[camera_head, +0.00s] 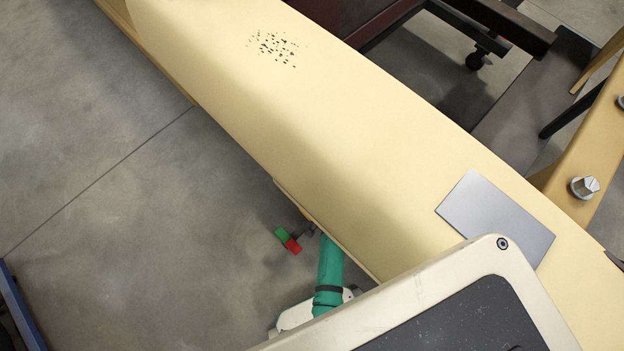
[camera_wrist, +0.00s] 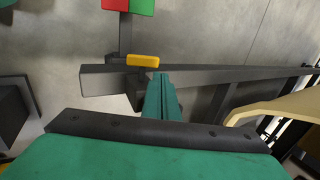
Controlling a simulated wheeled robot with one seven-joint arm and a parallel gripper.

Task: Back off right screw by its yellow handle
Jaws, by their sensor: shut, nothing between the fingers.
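The yellow handle (camera_wrist: 142,60) shows in the wrist view as a small bar above a dark grey bar (camera_wrist: 225,74). My gripper (camera_wrist: 161,80) is shut and empty, its green fingers together just below the handle's right end. I cannot tell whether they touch it. A dark stem runs up from near the handle to a red block (camera_wrist: 115,4) and a green block (camera_wrist: 142,6). In the head view the red block (camera_head: 293,246) and green block (camera_head: 281,235) show below the cream panel's edge. The screw itself is not clear to see.
A long cream panel (camera_head: 300,120) crosses the head view and hides part of the work area. A grey plate (camera_head: 495,219) lies on it. A bolt head (camera_head: 584,188) sits on a beam at right. Open concrete floor (camera_head: 110,150) lies left.

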